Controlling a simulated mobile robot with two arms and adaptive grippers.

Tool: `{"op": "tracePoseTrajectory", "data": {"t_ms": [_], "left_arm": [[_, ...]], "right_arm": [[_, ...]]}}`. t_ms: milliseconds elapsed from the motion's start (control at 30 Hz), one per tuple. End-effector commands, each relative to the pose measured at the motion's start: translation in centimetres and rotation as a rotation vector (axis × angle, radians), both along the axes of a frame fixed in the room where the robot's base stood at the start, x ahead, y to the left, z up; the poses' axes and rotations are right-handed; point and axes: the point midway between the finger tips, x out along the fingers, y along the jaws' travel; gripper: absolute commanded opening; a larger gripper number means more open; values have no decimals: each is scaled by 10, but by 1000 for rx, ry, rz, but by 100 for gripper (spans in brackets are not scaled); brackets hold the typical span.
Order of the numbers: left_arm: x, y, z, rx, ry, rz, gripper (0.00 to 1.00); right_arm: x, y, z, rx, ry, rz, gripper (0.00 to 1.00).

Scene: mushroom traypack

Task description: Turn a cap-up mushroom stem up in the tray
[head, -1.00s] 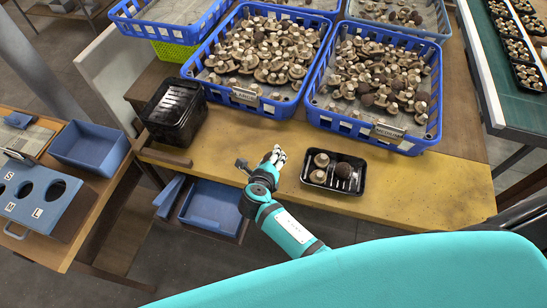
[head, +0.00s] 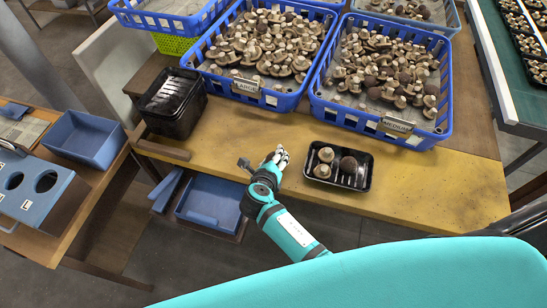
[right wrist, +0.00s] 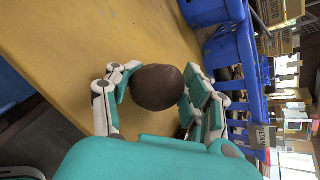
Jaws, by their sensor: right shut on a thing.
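The black tray (head: 338,185) lies on the yellow table. A mushroom with its pale stem up (head: 326,155) is at its upper left, another pale mushroom (head: 321,171) is below it, and a dark brown cap-up mushroom (head: 348,165) is right of them. My right gripper (head: 279,157) is just left of the tray, above the table. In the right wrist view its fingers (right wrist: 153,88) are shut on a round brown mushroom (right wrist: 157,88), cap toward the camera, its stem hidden. The fingers hide this mushroom in the head view. My left gripper is not in view.
Two blue crates of mushrooms, LARGE (head: 282,98) and MEDIUM (head: 430,136), stand behind the tray. Stacked black trays (head: 172,104) stand at the left. The table front between them is clear. A blue sizing board (head: 30,195) is far left.

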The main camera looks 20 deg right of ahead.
Motion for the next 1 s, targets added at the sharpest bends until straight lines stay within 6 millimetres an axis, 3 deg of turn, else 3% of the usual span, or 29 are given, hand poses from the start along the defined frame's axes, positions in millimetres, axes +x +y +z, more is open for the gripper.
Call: {"op": "tracePoseTrajectory", "data": {"t_ms": [667, 700, 933, 1000], "left_arm": [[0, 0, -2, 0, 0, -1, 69], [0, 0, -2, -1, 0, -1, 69], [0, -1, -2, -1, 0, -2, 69], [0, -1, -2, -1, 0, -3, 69]], "right_arm": [[0, 0, -13, -1, 0, 0, 31], [0, 0, -14, -1, 1, 0, 47], [-1, 0, -15, 0, 5, 0, 76], [-2, 0, -15, 0, 5, 0, 76]]}}
